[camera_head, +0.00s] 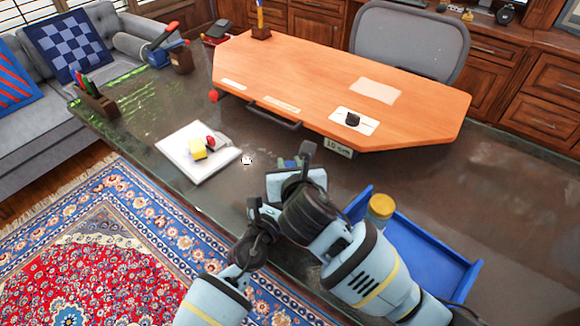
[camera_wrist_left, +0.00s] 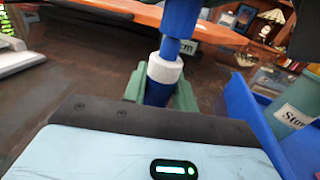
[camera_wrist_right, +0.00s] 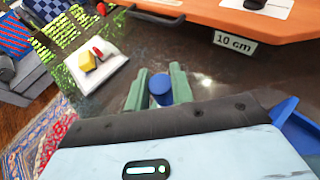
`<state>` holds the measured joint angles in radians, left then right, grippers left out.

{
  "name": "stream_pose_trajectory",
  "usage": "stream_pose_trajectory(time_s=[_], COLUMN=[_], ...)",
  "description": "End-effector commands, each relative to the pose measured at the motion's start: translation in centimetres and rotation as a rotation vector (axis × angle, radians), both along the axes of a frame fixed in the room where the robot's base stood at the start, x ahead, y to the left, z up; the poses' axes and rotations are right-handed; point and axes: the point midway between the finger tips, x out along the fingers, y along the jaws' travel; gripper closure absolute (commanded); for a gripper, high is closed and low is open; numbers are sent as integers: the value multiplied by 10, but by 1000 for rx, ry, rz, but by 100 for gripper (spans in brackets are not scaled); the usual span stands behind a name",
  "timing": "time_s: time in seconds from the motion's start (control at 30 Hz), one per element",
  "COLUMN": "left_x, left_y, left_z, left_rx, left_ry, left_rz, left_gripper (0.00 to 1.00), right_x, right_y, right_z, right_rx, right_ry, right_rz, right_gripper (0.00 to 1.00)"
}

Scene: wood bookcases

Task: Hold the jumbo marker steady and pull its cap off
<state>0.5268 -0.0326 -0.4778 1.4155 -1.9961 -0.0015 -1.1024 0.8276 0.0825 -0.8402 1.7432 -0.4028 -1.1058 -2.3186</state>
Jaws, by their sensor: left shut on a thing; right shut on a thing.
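The jumbo marker (camera_wrist_left: 172,48) stands roughly upright in the left wrist view, with blue sections and a white band. My left gripper (camera_wrist_left: 160,90) has its green fingers shut on the dark blue lower part, below the white band. The upper blue part runs out of the top of that view. My right gripper (camera_wrist_right: 158,92) is shut on a blue round-ended part of the marker (camera_wrist_right: 160,84). In the head view my right gripper (camera_head: 288,163) is over the dark tabletop, and my arms hide most of the marker. I cannot tell whether the cap is apart from the body.
A blue tray (camera_head: 445,284) with a yellow-topped canister (camera_head: 381,206) lies right of my grippers. A raised orange board (camera_head: 330,85) with a "10 cm" label (camera_head: 338,147) stands behind them. A white pad (camera_head: 190,172) with a yellow block (camera_head: 198,149) lies left. Dark tabletop between is clear.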

Motion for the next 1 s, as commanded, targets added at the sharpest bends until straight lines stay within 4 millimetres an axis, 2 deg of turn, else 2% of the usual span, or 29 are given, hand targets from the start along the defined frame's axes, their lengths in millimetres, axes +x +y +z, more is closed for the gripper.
stream_pose_trajectory(time_s=[0.43, 0.73, 1.0], left_x=[0, 0, 0], left_y=[0, 0, 0], left_z=[0, 0, 0], left_rx=[0, 0, 0], left_ry=[0, 0, 0], left_rz=[0, 0, 0], left_gripper=[100, 100, 100], right_x=[0, 1, 0], right_y=[0, 0, 0], right_z=[5, 37, 43], right_rx=[0, 0, -1], right_ry=[-1, -3, 1], right_rz=[1, 0, 1], right_gripper=[100, 100, 100])
